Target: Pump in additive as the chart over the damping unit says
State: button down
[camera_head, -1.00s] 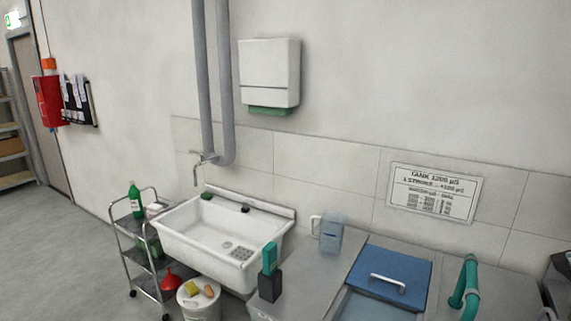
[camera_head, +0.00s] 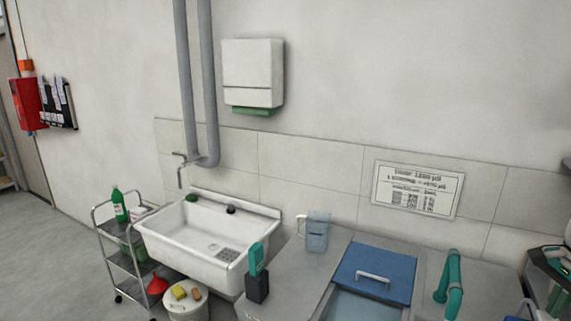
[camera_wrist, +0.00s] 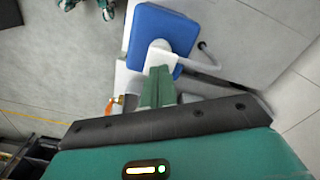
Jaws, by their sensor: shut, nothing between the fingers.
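The chart (camera_head: 418,189) hangs on the tiled wall above the steel counter. It has two bold lines and a small table; its figures are too blurred to read surely. Below it is the tank with a blue lid (camera_head: 376,268) and a curved handle, which I take as the damping unit. Its front opening shows pale liquid or lining. I cannot make out the additive pump for sure.
A clear jug (camera_head: 317,233) and a teal handheld device (camera_head: 257,268) in a black holder stand on the counter's left. Left are a white sink (camera_head: 210,240), a trolley (camera_head: 122,262) and a bucket (camera_head: 186,298). Dark equipment (camera_head: 553,275) stands far right. Floor at left is clear.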

jog(key=shift+f, duration=1.3)
jog(key=shift+r, duration=1.6)
jog(key=shift+f, duration=0.1)
jog(key=shift+f, duration=1.55)
jog(key=shift+r, duration=1.65)
